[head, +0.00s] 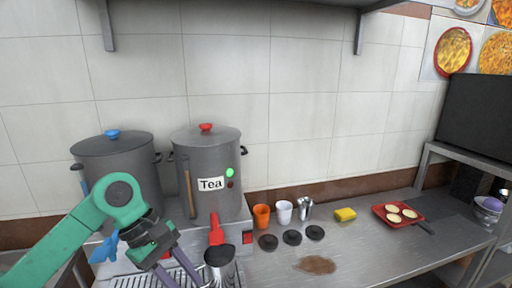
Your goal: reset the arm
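My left arm, green, comes in from the lower left. Its gripper (182,276) points down toward the drip tray, in front of the two stockpots. Its two grey fingers are apart with nothing visible between them; their tips are near the bottom edge of the view. I cannot tell whether a finger touches the cup. My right gripper is not in view.
A blue-knobbed pot (112,158) stands left, partly behind my arm. Right are an orange cup (261,216), white cup (284,212), metal cup (305,209), dark lids (292,238), a brown spill (316,265), yellow sponge (345,215) and red tray (384,209). A shelf overhangs above.

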